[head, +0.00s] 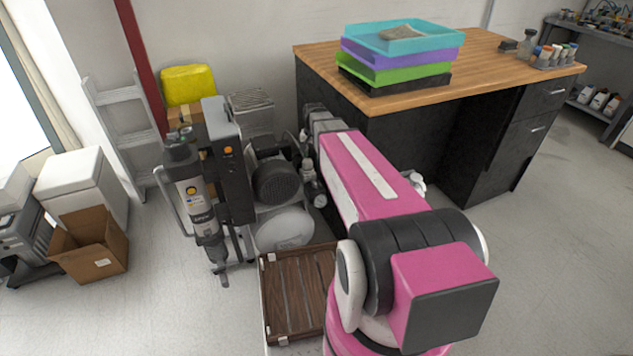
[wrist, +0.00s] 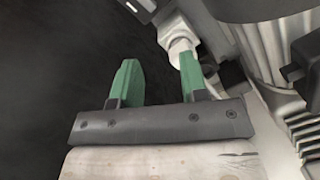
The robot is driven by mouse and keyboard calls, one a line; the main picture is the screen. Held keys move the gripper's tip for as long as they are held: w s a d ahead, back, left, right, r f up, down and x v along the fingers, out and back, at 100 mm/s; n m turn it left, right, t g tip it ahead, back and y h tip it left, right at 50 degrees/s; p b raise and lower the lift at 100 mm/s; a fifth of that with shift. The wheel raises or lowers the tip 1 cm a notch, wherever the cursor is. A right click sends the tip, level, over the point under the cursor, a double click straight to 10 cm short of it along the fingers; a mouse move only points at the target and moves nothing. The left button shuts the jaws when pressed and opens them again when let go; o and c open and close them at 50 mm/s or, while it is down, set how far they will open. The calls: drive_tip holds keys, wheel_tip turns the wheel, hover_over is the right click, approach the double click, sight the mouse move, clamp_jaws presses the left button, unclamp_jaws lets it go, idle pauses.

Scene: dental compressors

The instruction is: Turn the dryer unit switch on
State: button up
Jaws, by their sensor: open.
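The dryer unit (head: 195,195) appears to be the upright grey cylinder with a tall dark box (head: 229,165) beside it, left of the arm in the head view. A small orange control (head: 228,150) shows on the box; I cannot tell whether it is the switch or how it is set. My gripper (wrist: 158,75) is open, with two green fingers apart and nothing held between them. A pale metal fitting (wrist: 180,45) shows just beyond the right finger. The switch is not identifiable in the wrist view. In the head view my arm reaches behind the compressor's right side, and its fingers are not clearly visible.
The compressor motor (head: 277,182) and white tank (head: 285,230) stand right of the dryer. A dark desk (head: 400,140) with stacked trays (head: 400,60) is close to my arm. A slatted wooden crate (head: 290,295) is in front.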

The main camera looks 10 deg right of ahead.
sight(314, 182)
drive_tip(key=s+f+n, duration=0.1)
drive_tip(key=f+n, duration=0.1)
drive_tip(key=f, duration=0.1)
drive_tip(key=s+f+n, duration=0.1)
drive_tip(key=f+n, duration=0.1)
drive_tip(key=f, duration=0.2)
drive_tip(key=s+f+n, duration=0.1)
drive_tip(key=f+n, duration=0.1)
drive_tip(key=f, duration=0.2)
drive_tip(key=shift+s+f+h, duration=0.1)
drive_tip(key=shift+s+h, duration=0.2)
drive_tip(key=shift+s, duration=0.1)
clamp_jaws()
